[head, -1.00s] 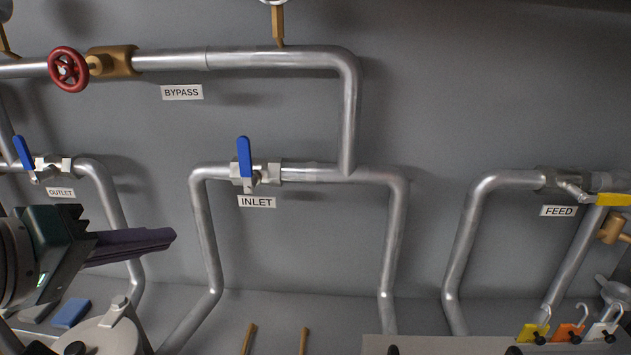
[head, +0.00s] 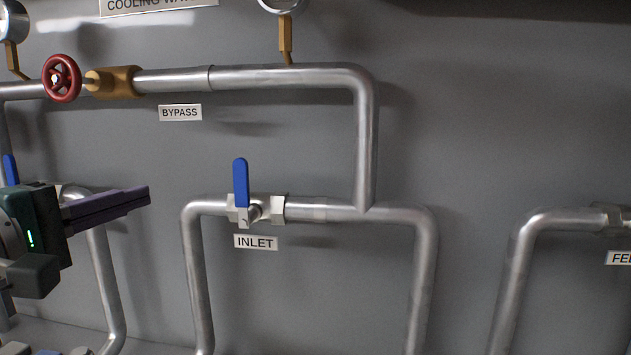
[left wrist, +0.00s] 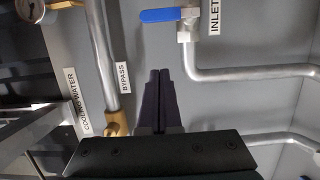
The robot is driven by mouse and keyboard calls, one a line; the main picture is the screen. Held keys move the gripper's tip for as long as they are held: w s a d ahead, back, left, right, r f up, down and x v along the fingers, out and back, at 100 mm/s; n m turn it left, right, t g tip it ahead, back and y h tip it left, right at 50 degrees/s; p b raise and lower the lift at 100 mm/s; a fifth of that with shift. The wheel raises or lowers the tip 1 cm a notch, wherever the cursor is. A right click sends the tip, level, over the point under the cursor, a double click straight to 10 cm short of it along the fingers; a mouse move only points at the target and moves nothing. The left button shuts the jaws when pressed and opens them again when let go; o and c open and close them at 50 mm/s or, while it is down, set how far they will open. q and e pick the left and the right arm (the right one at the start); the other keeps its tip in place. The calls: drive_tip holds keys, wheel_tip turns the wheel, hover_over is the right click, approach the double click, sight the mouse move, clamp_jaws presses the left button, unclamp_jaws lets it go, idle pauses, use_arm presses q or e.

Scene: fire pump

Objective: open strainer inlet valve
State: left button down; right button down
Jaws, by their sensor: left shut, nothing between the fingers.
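The inlet valve (head: 257,208) sits on the pipe at mid-picture in the head view, above its INLET label (head: 256,242). Its blue lever (head: 241,183) points upward, across the horizontal pipe. The lever also shows in the left wrist view (left wrist: 160,15), beyond my fingertips. My left gripper (head: 148,194) is shut and empty, to the left of the lever and apart from it. Its two dark fingers lie together in the left wrist view (left wrist: 160,72). My right gripper is in neither view.
A bypass pipe (head: 290,76) with a red handwheel (head: 62,78) runs above. A brass-stemmed gauge (head: 284,5) stands over it. The feed pipe (head: 522,260) is at the right. Bare grey wall lies between inlet and feed pipes.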

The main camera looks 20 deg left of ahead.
sight(242, 194)
use_arm(q)
drive_tip(key=w+d+p, duration=0.2)
drive_tip(key=w+d, duration=0.2)
drive_tip(key=w, duration=0.7)
drive_tip(key=shift+p, duration=0.35)
